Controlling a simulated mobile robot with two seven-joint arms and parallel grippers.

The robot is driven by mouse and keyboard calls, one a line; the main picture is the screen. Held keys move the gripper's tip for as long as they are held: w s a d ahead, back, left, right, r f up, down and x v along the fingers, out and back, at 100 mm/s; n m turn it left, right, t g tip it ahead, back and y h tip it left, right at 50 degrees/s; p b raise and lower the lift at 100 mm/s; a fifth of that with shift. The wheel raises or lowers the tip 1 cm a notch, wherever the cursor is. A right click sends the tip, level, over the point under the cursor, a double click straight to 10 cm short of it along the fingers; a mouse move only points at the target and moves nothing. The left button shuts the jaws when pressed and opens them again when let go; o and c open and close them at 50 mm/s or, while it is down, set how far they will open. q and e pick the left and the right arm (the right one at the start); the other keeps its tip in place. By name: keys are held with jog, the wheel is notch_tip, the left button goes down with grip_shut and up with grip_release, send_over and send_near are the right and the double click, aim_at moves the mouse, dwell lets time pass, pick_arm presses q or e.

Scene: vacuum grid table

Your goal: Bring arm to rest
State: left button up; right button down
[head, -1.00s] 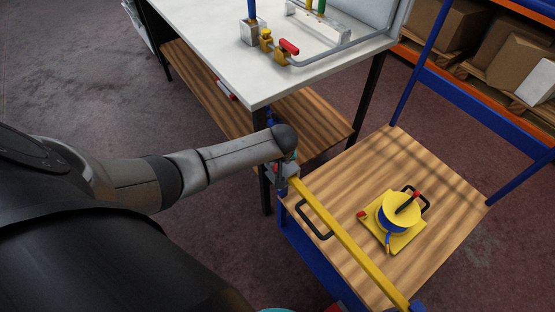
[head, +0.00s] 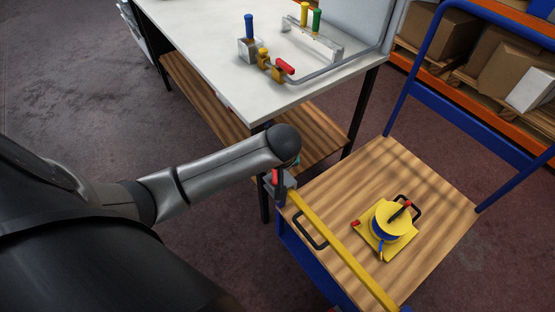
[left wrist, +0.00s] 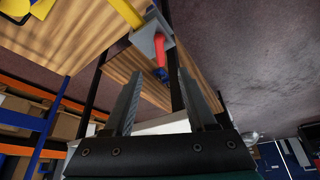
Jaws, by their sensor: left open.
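My left arm comes in from the left in the head view, its rounded dark end near the trolley's corner. My left gripper shows in the left wrist view (left wrist: 160,74), with two separate fingers and nothing between them. In the head view it is mostly hidden by the arm. Beyond the fingers in the wrist view is a grey bracket with a red lever (left wrist: 159,48), joined to a yellow bar (left wrist: 122,12). The same red lever (head: 276,179) and yellow bar (head: 345,250) sit at the trolley's near edge in the head view. My right gripper is not seen.
A white-topped table (head: 205,40) with pipes and valves stands behind the arm. The wooden trolley deck (head: 350,185) carries a yellow cable reel (head: 387,228). Shelving with boxes (head: 500,60) is at the upper right. Open carpet lies at the upper left.

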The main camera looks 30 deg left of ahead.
pick_arm(q)
jog(key=shift+s+d+r, duration=0.2)
jog(key=shift+r, duration=0.4)
jog(key=s+f+m+h+b, duration=0.15)
jog(key=s+f, duration=0.25)
jog(key=f, duration=0.4)
jog(key=s+f+m+g, duration=0.15)
jog(key=s+f, duration=0.25)
jog(key=f, duration=0.5)
jog(key=s+f+m+b, duration=0.1)
jog(key=s+f+m, duration=0.1)
jog(key=s+f, duration=0.45)
jog(key=s+d+f+m+b, duration=0.1)
jog(key=s+d+f+m, duration=0.1)
jog(key=s+f, duration=0.4)
jog(key=s+d+f+m+g+h+b, duration=0.1)
jog(key=s+f, duration=0.6)
jog(key=s, duration=0.8)
jog(key=shift+s+d+f+m, duration=0.2)
jog(key=shift+s+d+m, duration=0.15)
jog(key=shift+d+m, duration=0.6)
jog(key=shift+a+h, duration=0.1)
jog(key=shift+h, duration=0.15)
